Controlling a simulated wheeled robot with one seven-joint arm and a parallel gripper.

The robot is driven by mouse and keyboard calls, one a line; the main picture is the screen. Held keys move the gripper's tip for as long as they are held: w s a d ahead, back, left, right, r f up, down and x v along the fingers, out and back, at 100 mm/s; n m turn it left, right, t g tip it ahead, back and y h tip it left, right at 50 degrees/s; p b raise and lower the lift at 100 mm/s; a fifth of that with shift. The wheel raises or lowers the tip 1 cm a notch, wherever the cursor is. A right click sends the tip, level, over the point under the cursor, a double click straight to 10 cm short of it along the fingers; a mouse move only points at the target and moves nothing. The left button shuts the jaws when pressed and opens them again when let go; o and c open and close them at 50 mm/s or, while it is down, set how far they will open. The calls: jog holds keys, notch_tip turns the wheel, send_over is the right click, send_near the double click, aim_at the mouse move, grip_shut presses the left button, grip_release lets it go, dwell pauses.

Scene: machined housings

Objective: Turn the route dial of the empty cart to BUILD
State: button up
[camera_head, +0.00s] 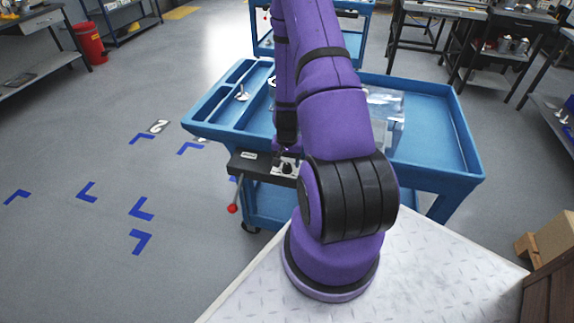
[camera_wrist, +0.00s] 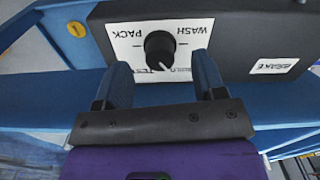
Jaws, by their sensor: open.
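The route dial is a black round knob (camera_wrist: 160,47) on a white label plate (camera_wrist: 190,32) on the cart's dark panel (camera_wrist: 245,30). The plate reads WASH, PACK and, partly hidden, what looks like TEST, all upside down in the wrist view. I cannot read BUILD or tell clearly where the knob points. In the head view the dial (camera_head: 287,167) sits on the near edge of the blue cart (camera_head: 440,125). My gripper (camera_wrist: 161,66) is open, with one finger on each side of the knob, apart from it. In the head view my gripper (camera_head: 286,138) is just above the dial.
A lever with a red ball (camera_head: 233,208) hangs left of the dial, and a BRAKE label (camera_wrist: 273,66) is beside it. A clear container (camera_head: 388,110) and a small metal part (camera_head: 242,94) are on the cart. Another blue cart (camera_head: 262,42) stands behind. Floor at left is open.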

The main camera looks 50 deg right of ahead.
notch_tip(320, 180, up, 8)
dwell(0.4)
jog(key=shift+r, duration=0.15)
dwell(0.4)
notch_tip(320, 180, up, 14)
jog(key=n+t, duration=0.1)
jog(key=n, duration=0.2)
send_over(287, 165)
jog(key=w+a, duration=0.5)
jog(key=a, duration=0.1)
jog(key=s+a+r+n+t, duration=0.1)
jog(key=a+r+n+t, duration=0.15)
jog(key=a+r, duration=0.85)
jog(key=s+a+r+n+t, duration=0.1)
jog(key=s+a+r+n, duration=0.2)
jog(key=s+a+r, duration=0.2)
jog(key=s+a+r+n, duration=0.3)
jog(key=s+a+r, duration=0.1)
jog(key=s+r, duration=0.6)
jog(key=shift+s+a+r+t, duration=0.35)
jog(key=shift+r, duration=0.35)
jog(key=shift+n, duration=0.25)
